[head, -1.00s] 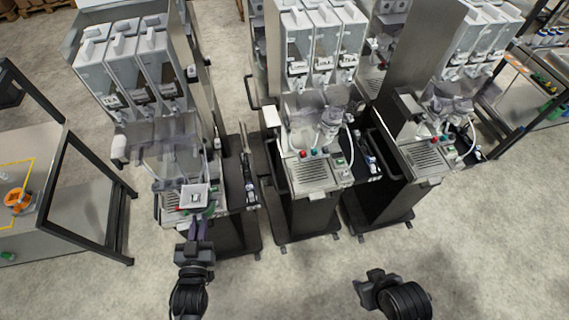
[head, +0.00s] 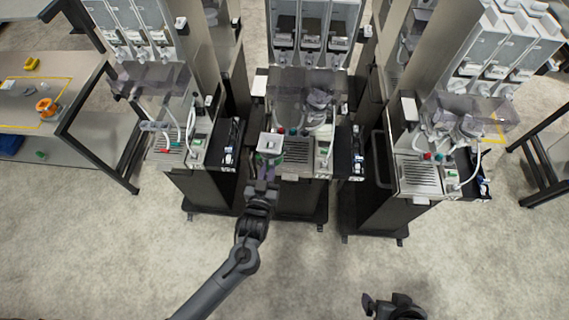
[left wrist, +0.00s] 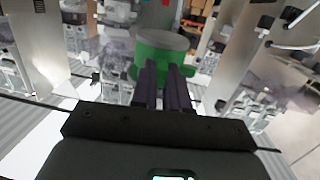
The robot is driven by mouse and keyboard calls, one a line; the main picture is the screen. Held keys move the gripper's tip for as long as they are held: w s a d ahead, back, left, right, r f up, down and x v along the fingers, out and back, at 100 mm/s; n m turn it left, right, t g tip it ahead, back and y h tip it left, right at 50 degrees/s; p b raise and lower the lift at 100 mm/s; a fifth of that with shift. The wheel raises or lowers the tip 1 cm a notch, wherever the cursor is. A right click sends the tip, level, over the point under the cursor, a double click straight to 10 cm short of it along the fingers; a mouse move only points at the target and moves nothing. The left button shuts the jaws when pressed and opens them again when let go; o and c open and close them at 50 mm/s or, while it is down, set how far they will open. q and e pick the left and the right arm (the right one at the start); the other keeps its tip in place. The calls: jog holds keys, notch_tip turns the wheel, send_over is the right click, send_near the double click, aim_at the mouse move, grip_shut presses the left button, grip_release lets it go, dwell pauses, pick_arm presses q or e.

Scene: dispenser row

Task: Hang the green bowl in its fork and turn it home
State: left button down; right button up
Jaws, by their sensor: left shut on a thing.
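The green bowl (left wrist: 160,58) shows in the left wrist view, with a grey top and a green body, between the tips of my left gripper (left wrist: 165,85). I cannot make out the bowl's fork clearly. My right gripper (head: 372,303) is empty-looking at the bottom edge, far from the dispensers; its jaw opening is unclear.
A left dispenser (head: 185,140) and a right dispenser (head: 425,175) flank the middle one, with hoses and coloured buttons. A table (head: 75,150) with an orange item (head: 46,107) stands at the far left. The floor in front is clear.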

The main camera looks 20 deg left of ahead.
aim_at(280, 161)
pick_arm(q)
jog(key=shift+n+y, duration=0.3)
jog(key=shift+y, duration=0.4)
jog(key=w, duration=0.1)
jog(key=w+d, duration=0.2)
jog(key=shift+w+f, duration=0.35)
jog(key=shift+w+b, duration=0.35)
jog(key=shift+w, duration=0.05)
jog(key=b+x, duration=0.5)
jog(key=x, duration=0.3)
jog(key=shift+w+r, duration=0.15)
jog(key=shift+r, duration=0.1)
jog(key=shift+a, duration=0.1)
jog(key=shift+w, duration=0.2)
